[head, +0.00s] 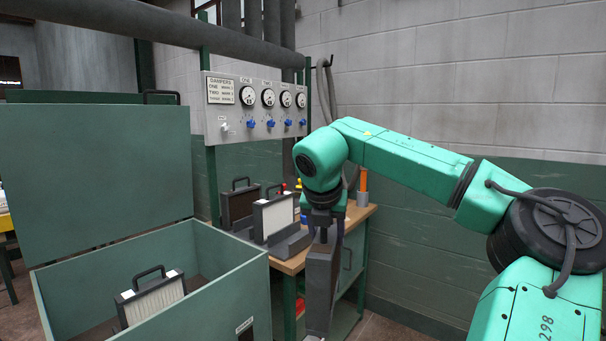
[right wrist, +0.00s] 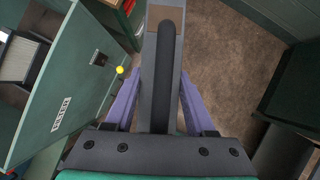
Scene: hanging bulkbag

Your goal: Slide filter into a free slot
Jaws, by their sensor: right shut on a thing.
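My right gripper (head: 325,228) is shut on the handle of a dark grey filter (head: 319,290), which hangs upright in front of the bench. In the right wrist view its purple fingers flank the black handle (right wrist: 163,75) of the filter's grey frame. On the bench, a grey slotted rack (head: 290,244) carries a white-faced filter (head: 273,217) and, behind it to the left, a brown filter (head: 238,205). The held filter and gripper partly cover the rack's right end, so I cannot tell which slots there are free. My left gripper is not in view.
A green bin (head: 262,290) with its lid (head: 95,175) raised stands at left, holding another filter (head: 152,297). The wooden bench (head: 358,215) has an orange-handled tool in a grey cup. A damper gauge panel (head: 255,108) is above. Floor right of the bench is clear.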

